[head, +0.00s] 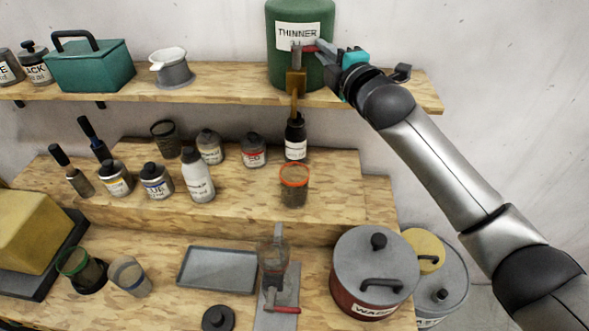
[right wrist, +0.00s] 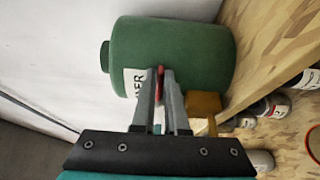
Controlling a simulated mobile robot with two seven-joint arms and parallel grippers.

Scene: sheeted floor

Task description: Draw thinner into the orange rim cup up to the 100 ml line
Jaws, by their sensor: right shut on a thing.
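The green thinner drum (head: 300,15) stands on the upper shelf, its label facing me. A brass tap (head: 296,82) with a downward spout is on its front. My right gripper (head: 322,47) is shut on the tap's red lever (head: 309,49). In the right wrist view the fingertips (right wrist: 163,72) close around the red lever (right wrist: 160,84), in front of the drum (right wrist: 180,55). The orange rim cup (head: 293,188) stands upright on the step below the spout; its rim also shows in the right wrist view (right wrist: 313,145). Its level and any stream are too small to tell. My left gripper is out of view.
A dark bottle (head: 296,138) stands behind the cup, several labelled bottles to its left. A grey device with a red handle (head: 283,309), a tray (head: 218,270) and a red pot (head: 372,285) occupy the lower bench. The step right of the cup is clear.

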